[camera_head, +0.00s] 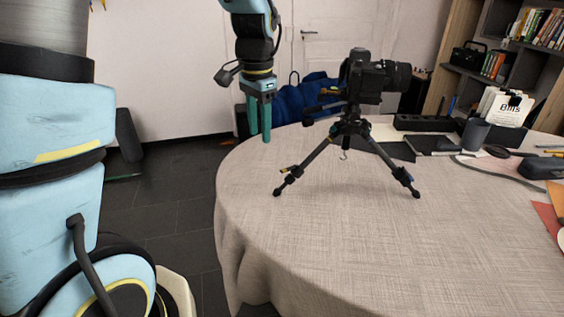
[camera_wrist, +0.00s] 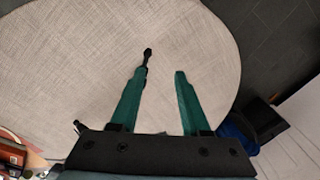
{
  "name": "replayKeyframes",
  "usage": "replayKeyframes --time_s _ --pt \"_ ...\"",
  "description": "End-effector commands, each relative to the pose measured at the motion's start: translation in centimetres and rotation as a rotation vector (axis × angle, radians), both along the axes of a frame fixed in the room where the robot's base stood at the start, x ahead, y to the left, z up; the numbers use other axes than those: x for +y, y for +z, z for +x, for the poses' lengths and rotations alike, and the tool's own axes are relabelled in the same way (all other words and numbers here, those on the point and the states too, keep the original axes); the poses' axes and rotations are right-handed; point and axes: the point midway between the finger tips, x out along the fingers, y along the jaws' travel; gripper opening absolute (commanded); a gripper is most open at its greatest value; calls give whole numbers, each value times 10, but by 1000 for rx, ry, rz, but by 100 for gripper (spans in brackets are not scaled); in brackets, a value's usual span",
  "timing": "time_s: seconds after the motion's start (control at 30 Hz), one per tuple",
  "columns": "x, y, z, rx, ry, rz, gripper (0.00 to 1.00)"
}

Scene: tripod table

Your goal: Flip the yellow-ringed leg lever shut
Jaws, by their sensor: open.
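The black tripod (camera_head: 350,130) stands on the round table, carrying a camera (camera_head: 375,80). Its left leg (camera_head: 310,162) has a yellow-marked part (camera_head: 285,170) low down, which sticks out a little to the left. The right leg (camera_head: 388,165) also shows a yellowish mark near its foot. The levers are too small to tell open from shut. My gripper (camera_head: 260,136) is open and empty, pointing down above the table's left rear edge, left of the tripod and apart from it. In the wrist view, between my green fingertips (camera_wrist: 160,73) is only tablecloth; a leg end (camera_wrist: 147,54) shows beside the left finger.
The cloth-covered table (camera_head: 300,240) is clear in front of the tripod. A blue bag (camera_head: 300,100) is behind the table. Dark floor lies to the left.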

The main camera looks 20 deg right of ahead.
Motion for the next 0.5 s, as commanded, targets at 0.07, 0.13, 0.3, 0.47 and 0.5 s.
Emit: replayKeyframes --time_s 0.07,0.13,0.3,0.47,0.5 --pt "-29 1 -7 2 -109 11 46" --pt "-43 3 -11 4 -170 17 46" --pt "-55 0 -15 8 -224 27 46" --pt "-53 -20 -15 9 -222 28 46" --pt "-53 -27 -15 10 -222 29 46"
